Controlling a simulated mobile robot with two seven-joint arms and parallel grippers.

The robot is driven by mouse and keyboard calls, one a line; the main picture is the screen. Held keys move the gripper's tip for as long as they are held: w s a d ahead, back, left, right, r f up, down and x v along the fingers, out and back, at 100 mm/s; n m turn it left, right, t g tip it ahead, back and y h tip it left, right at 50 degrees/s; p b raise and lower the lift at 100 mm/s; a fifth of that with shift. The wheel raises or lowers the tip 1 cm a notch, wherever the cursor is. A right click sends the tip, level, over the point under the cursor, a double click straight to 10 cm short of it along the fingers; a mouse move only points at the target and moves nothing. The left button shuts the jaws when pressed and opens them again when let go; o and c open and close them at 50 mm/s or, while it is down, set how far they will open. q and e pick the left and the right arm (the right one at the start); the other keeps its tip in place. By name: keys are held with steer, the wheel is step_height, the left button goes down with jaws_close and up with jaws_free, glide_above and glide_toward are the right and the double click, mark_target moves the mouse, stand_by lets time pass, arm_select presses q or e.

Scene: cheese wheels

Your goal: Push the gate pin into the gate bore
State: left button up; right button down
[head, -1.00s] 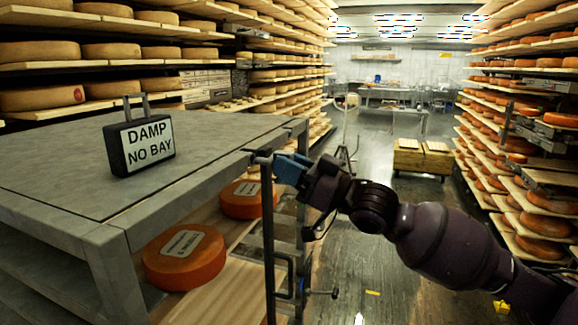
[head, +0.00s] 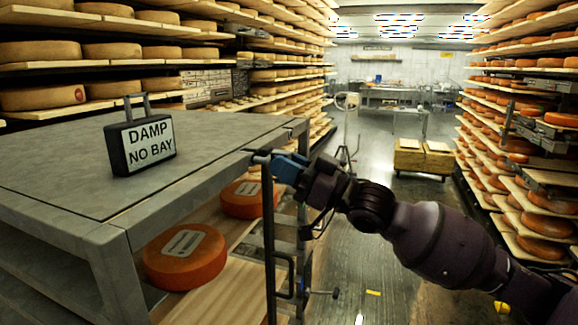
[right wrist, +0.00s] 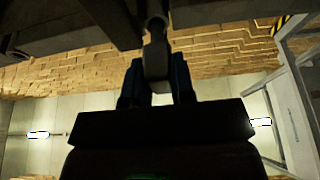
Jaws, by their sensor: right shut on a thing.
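My right gripper (head: 280,165) is at the upper corner of the dark gate (head: 268,240), by the right end of the grey rack (head: 115,240). Its blue fingers are shut on a grey piece that I take for the gate pin (head: 261,157). In the right wrist view, the gate pin (right wrist: 156,57) sits between the fingers of my right gripper (right wrist: 156,80), and its thinner round end points up to a dark bar. The bore itself is hidden, so I cannot tell how deep the pin sits. My left gripper is not in view.
Orange cheese wheels (head: 186,257) lie on a board inside the rack. A sign reading "DAMP NO BAY" (head: 146,145) stands on its top. A T-handled screw (head: 322,293) sticks out low on the gate. The aisle floor (head: 375,250) on the right is open.

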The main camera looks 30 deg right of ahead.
steer(key=shift+w+a, duration=0.65)
steer(key=shift+w, duration=0.1)
steer(key=c, duration=0.9)
jaws_free()
arm_select(q)
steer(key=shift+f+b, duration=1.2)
steer(key=shift+b, duration=0.2)
arm_select(e)
steer(key=shift+v, duration=5.4)
steer(key=shift+s, duration=0.1)
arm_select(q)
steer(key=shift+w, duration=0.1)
